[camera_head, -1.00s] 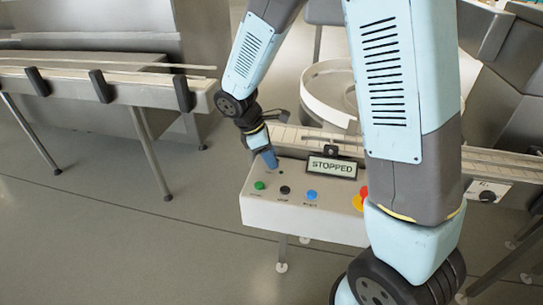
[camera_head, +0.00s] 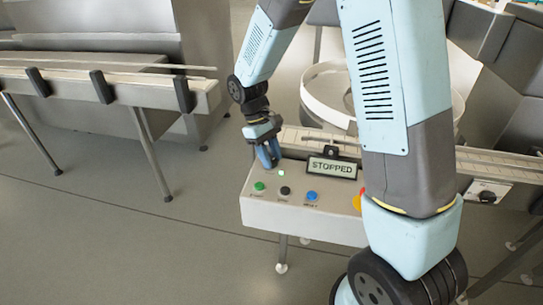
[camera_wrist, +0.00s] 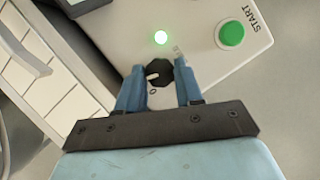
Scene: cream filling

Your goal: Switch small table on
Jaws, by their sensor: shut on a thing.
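The small table's control box (camera_head: 300,215) has a white top with a green START button (camera_head: 260,186), a black button (camera_head: 285,190) and a blue button (camera_head: 312,196). My gripper (camera_head: 270,162) is at the box's back left corner. In the wrist view its blue fingers are shut on a black rotary knob (camera_wrist: 159,72) with a pale pointer mark. A small green lamp (camera_wrist: 161,38) beside the knob is lit, and it also shows in the head view (camera_head: 253,173). The START button (camera_wrist: 232,34) is right of the lamp there. The display (camera_head: 331,168) reads STOPPED.
A red and yellow button (camera_head: 359,200) is partly hidden behind my arm. A conveyor (camera_head: 490,163) runs behind the box to the right, with a round table (camera_head: 325,105) beyond. Another conveyor (camera_head: 140,90) stands at the left. The floor in front is clear.

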